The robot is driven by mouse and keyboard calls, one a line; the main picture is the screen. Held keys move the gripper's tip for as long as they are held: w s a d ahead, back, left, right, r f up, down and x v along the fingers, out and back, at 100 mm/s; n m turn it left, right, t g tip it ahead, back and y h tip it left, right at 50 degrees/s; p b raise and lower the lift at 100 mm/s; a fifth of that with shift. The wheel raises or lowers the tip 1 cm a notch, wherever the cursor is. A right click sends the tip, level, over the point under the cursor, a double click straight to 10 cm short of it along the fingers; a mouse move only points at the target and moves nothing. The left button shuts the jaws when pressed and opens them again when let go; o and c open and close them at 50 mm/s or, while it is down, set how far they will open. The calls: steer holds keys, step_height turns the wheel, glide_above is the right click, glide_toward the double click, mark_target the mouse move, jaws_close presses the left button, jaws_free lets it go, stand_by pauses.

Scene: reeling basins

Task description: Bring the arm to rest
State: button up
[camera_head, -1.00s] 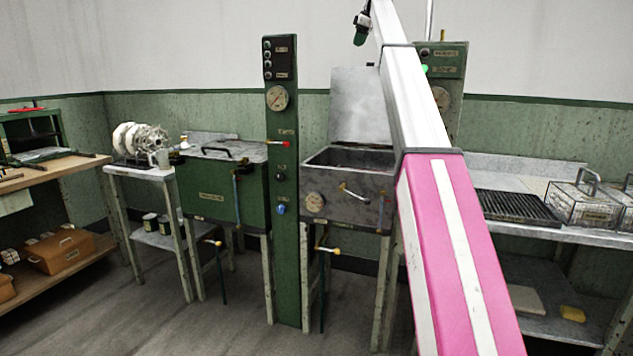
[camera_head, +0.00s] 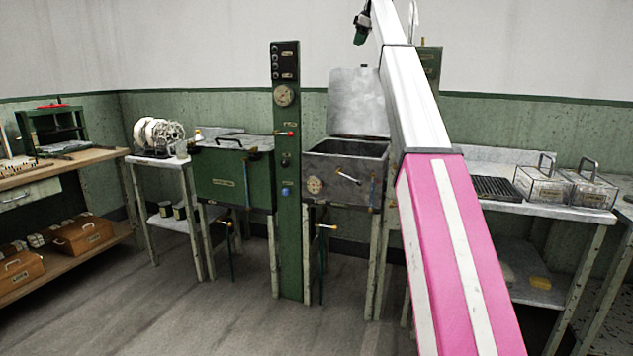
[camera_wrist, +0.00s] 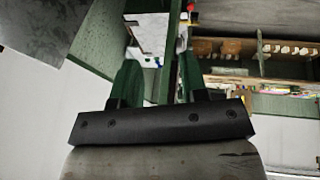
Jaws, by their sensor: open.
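My arm runs up the right middle of the head view as a pink and white link with a pale link above it. My gripper (camera_head: 362,27) shows small and dark green at the top of that view, high in front of the pale wall and away from the basins. In the wrist view its two green fingers (camera_wrist: 159,62) stand apart with nothing held between them. A green basin (camera_head: 230,181) has its lid down. A grey basin (camera_head: 335,172) has its lid (camera_head: 358,100) raised; my arm hides part of its right side.
A green control column (camera_head: 287,200) stands between the basins. A small table (camera_head: 157,160) with white reels and a wooden bench (camera_head: 70,165) are at left. A steel bench (camera_head: 545,209) with wire-handled boxes (camera_head: 590,190) is at right. The floor (camera_head: 180,310) in front is clear.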

steer(key=s+f+m+g+h, duration=0.15)
steer(key=s+f, duration=0.35)
steer(key=f, duration=1.3)
steer(key=s+f+m, duration=0.3)
steer(key=s+f, duration=0.2)
steer(key=f, duration=1.3)
steer(key=s+f+m, duration=0.3)
steer(key=s+f, duration=0.2)
steer(key=f, duration=1.3)
steer(key=s+f+m, duration=0.3)
steer(key=s+f, duration=1.3)
steer(key=f, duration=0.2)
steer(key=s+f+m, duration=0.1)
steer(key=s+f, duration=0.4)
steer(key=s, duration=0.3)
steer(key=s+d+f+m+g+h, duration=0.1)
steer(key=s+f, duration=0.4)
steer(key=s, duration=0.3)
steer(key=s+f+m+g+h, duration=0.1)
steer(key=s+f+m, duration=0.1)
steer(key=s+f, duration=0.3)
steer(key=s, duration=0.3)
steer(key=shift+s+d+f, duration=0.15)
steer(key=shift+d, duration=0.1)
